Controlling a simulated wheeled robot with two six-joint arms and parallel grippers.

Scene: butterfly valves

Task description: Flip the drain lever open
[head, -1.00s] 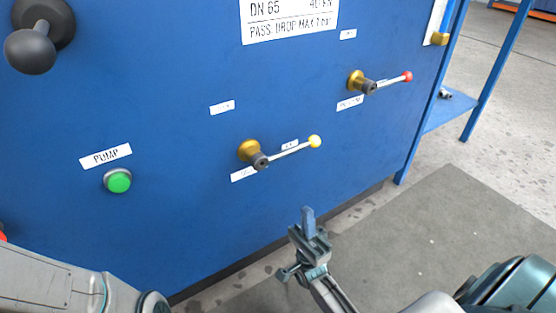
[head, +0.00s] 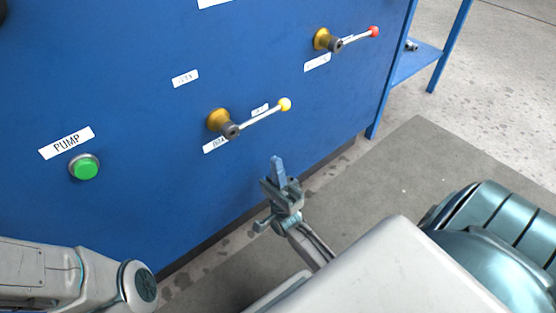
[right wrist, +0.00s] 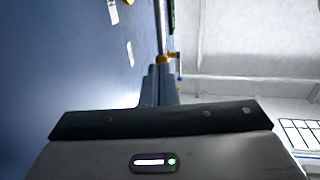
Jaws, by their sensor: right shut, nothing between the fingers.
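A second lever with a red knob (head: 374,32) sits higher and to the right, also pointing right and slightly up. My right gripper (head: 277,165) is shut and empty, below the yellow knob and apart from it in the picture. Its fingers show in the right wrist view (right wrist: 158,85). My left gripper is out of view.
The blue panel (head: 130,65) carries a green button (head: 85,167) labelled "PUMP" at the left. A blue stand (head: 417,62) is beyond the panel's right edge. A grey mat (head: 400,175) lies on the floor to the right of the panel.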

